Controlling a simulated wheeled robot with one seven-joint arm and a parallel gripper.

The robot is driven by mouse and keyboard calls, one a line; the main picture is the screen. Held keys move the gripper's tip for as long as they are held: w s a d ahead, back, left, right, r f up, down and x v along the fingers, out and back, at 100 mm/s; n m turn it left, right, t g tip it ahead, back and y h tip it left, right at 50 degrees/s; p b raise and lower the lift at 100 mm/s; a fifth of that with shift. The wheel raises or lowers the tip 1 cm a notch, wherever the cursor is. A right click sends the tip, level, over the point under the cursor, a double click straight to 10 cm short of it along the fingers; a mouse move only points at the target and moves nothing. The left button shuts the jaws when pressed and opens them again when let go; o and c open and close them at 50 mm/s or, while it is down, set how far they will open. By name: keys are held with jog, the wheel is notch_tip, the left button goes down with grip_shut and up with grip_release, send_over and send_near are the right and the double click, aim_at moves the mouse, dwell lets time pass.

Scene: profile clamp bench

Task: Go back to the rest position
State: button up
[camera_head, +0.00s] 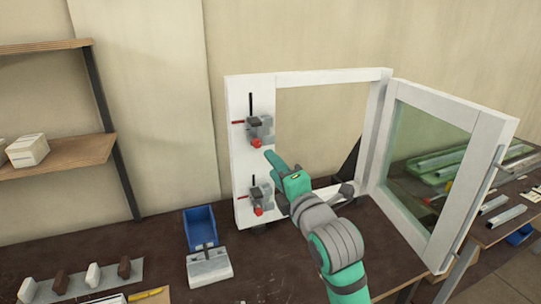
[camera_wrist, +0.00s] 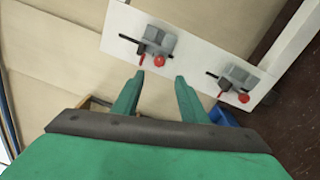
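My gripper (camera_head: 271,156) is in front of the white frame in the head view, its fingers pointing up and left toward the frame's left board. In the wrist view, my gripper (camera_wrist: 159,77) has its two green fingers apart with nothing between them. An upper grey clamp (camera_head: 261,127) with a red tip and dark handle sits on the board; a lower clamp (camera_head: 259,196) of the same kind sits below it. Both clamps show in the wrist view, one (camera_wrist: 157,43) beyond the fingertips and one (camera_wrist: 238,78) to the right. The fingers appear clear of both.
The white frame (camera_head: 331,76) stands on a dark bench (camera_head: 150,250), its glazed door (camera_head: 501,130) swung open to the right. A blue bin (camera_head: 201,228) and a grey block (camera_head: 208,267) stand left of my arm. Wooden shelves (camera_head: 85,150) are at far left.

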jog(key=s+a+f+m+h, duration=0.2)
jog(key=s+f+m, duration=0.4)
jog(key=f, duration=0.4)
jog(key=s+a+f+m+t+h, duration=0.1)
jog(key=s+a+f+m+h, duration=0.1)
jog(key=s+f+m, duration=0.65)
jog(key=s+a+f+m+h, duration=0.2)
jog(key=f+m, duration=0.4)
jog(key=f, duration=0.7)
jog(key=s+f+m+g+h, duration=0.1)
jog(key=s+f+m, duration=0.1)
jog(key=s+f, duration=0.35)
jog(key=s+f+m, duration=0.1)
jog(key=s+f, duration=0.2)
jog(key=s, duration=0.6)
jog(key=s+d+m+g+y, duration=0.1)
jog(key=s+g, duration=0.1)
jog(key=s, duration=1.5)
jog(key=shift+f, duration=0.4)
jog(key=shift+s+d, duration=0.1)
